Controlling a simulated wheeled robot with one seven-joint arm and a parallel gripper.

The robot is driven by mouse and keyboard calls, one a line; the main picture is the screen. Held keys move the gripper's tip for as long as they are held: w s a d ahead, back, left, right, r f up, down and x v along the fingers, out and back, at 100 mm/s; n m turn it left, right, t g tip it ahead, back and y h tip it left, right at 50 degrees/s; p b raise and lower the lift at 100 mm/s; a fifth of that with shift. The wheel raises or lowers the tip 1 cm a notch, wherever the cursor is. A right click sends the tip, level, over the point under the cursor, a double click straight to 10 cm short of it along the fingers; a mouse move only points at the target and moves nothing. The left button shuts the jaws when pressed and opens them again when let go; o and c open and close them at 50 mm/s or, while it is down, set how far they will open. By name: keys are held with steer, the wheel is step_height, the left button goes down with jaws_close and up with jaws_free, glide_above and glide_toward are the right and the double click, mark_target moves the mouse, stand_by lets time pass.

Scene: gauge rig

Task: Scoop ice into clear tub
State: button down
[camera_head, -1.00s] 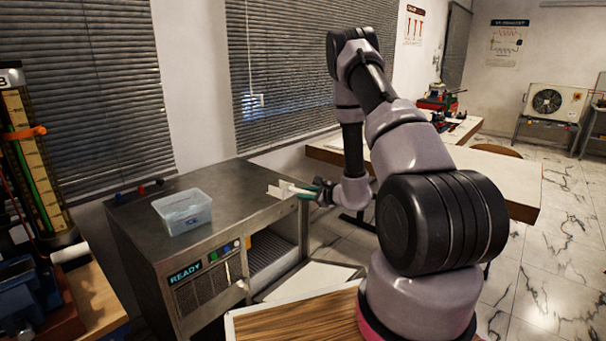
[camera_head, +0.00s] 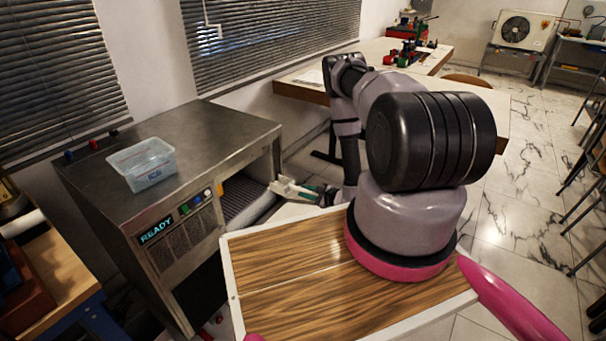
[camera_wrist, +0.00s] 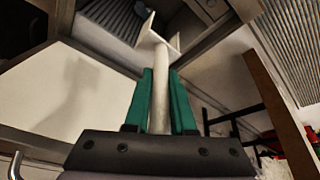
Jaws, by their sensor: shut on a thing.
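The clear tub (camera_head: 143,164) with an "ICE" label stands on the steel top of the ice machine (camera_head: 205,135), toward its left side. My gripper (camera_head: 312,193) is shut on the handle of a white scoop (camera_head: 290,187). The scoop is just outside the machine's open front bay, at its right end. In the wrist view the green fingers (camera_wrist: 161,105) clasp the pale handle (camera_wrist: 160,75), and the scoop head (camera_wrist: 150,38) points toward the bay opening. A grey ribbed surface inside the bay (camera_head: 245,198) is partly visible; I cannot tell whether it is ice.
The machine's front panel (camera_head: 172,230) reads READY and has coloured buttons. A wood-topped surface (camera_head: 290,275) with a white rim lies in front. A white table (camera_head: 390,75) stands behind my arm. A cluttered bench (camera_head: 60,285) is at the left.

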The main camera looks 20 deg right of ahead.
steer(key=shift+a+f, duration=0.15)
steer(key=shift+f, duration=0.25)
steer(key=a+x, duration=0.1)
steer(key=x, duration=0.9)
steer(key=s+a+f+x, duration=0.1)
steer(key=x, duration=0.9)
steer(key=s+a+x, duration=0.1)
steer(key=x, duration=1)
steer(key=shift+s+a+f, duration=0.2)
steer(key=shift+a, duration=0.2)
